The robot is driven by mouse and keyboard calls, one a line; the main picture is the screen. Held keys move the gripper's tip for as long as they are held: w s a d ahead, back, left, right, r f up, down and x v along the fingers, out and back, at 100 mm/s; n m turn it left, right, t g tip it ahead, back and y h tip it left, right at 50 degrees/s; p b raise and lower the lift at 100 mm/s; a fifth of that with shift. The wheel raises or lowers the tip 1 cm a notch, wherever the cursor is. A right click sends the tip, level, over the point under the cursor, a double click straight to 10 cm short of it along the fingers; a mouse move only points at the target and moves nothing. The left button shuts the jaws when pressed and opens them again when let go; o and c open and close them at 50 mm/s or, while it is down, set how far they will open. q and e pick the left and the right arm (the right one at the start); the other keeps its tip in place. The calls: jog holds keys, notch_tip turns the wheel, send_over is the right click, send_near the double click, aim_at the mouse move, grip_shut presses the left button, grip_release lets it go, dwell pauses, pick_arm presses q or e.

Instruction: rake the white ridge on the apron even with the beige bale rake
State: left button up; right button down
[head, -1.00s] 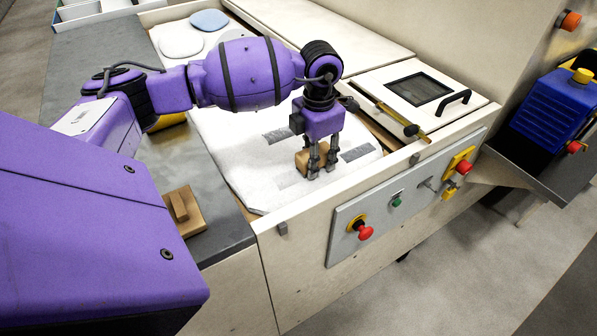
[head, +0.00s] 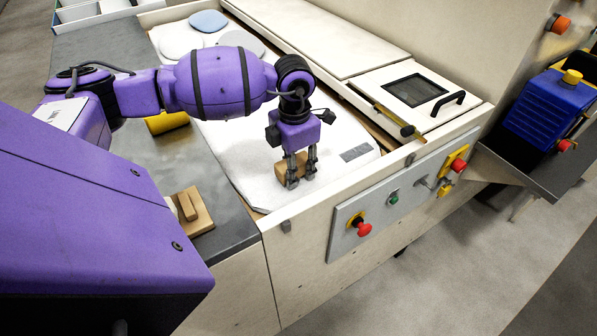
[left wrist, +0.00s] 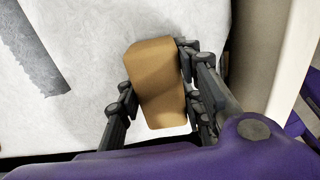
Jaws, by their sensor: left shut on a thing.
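My left gripper (head: 301,180) is shut on a tan block-shaped tool, which I take for the beige bale rake (head: 281,172). In the left wrist view the rake (left wrist: 155,82) sits between the fingers, over the white surface. The white apron (head: 247,165) lies inside the pale wooden frame, with a grey strip (head: 355,153) to the right of the gripper. A grey strip (left wrist: 32,50) also shows at upper left in the left wrist view. I cannot make out the white ridge against the white surface. My right gripper is not in view.
A wooden block on a plate (head: 193,212) and a yellow cylinder (head: 168,122) are on the grey counter (head: 180,160) at left. Round pads (head: 208,21) lie at the apron's far end. A yellow-handled tool (head: 398,122) and a control panel (head: 393,199) are at right.

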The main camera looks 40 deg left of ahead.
aim_at(278, 169)
pick_arm(q)
jog(key=shift+s+a, duration=0.15)
jog(key=shift+s, duration=0.3)
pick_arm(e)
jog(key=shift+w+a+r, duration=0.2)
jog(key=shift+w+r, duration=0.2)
pick_arm(q)
jog(key=shift+s, duration=0.1)
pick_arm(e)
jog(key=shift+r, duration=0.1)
